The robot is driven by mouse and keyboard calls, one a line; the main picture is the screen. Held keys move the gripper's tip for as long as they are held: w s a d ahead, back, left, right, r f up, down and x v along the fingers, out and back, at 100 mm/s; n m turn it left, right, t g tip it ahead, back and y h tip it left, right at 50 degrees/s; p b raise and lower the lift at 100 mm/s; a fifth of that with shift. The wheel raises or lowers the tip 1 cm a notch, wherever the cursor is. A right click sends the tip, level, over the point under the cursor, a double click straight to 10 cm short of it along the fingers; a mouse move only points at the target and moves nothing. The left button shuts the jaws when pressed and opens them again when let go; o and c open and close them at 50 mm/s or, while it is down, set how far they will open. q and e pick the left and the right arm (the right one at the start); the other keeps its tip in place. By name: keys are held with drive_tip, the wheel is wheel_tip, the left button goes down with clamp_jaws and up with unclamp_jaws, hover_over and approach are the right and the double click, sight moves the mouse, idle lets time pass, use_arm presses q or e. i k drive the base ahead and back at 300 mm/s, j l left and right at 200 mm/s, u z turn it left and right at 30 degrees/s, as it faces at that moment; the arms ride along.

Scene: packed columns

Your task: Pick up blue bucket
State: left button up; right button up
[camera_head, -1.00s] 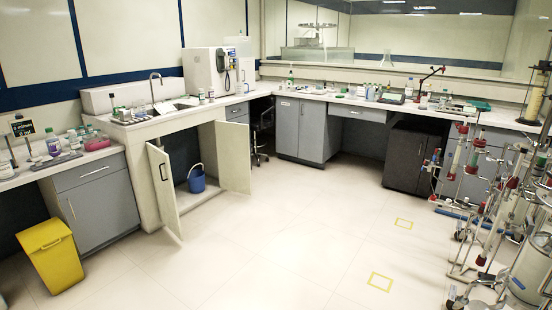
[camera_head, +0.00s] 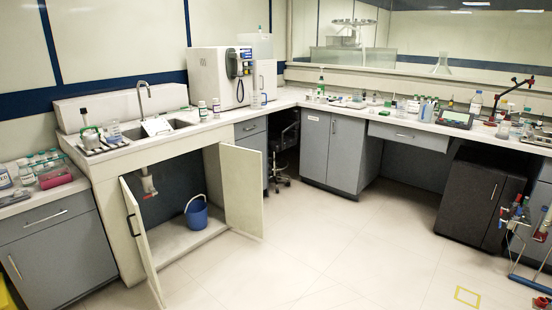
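The blue bucket (camera_head: 197,215) stands upright on the bottom of the open cupboard under the sink. Its thin handle is raised above the rim. The left cupboard door (camera_head: 142,243) and the right cupboard door (camera_head: 241,190) both stand open, with the bucket visible between them. Neither of my grippers shows in this view.
The sink (camera_head: 163,129) and its counter are above the bucket. Grey drawers (camera_head: 55,250) stand to the left and a grey cabinet (camera_head: 331,152) at the back. The pale floor (camera_head: 330,245) in front is clear. Glassware stands (camera_head: 530,235) are at the right edge.

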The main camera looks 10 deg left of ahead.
sight(196, 210)
drive_tip(key=i+u, duration=0.15)
drive_tip(key=i, duration=0.3)
drive_tip(key=i+u, duration=0.15)
drive_tip(key=i, duration=0.35)
drive_tip(key=i+u, duration=0.15)
drive_tip(key=i, duration=0.3)
drive_tip(key=i+l+u, duration=0.15)
drive_tip(key=i, duration=0.35)
drive_tip(key=i+l+u, duration=0.15)
drive_tip(key=i, duration=0.3)
drive_tip(key=l, duration=0.1)
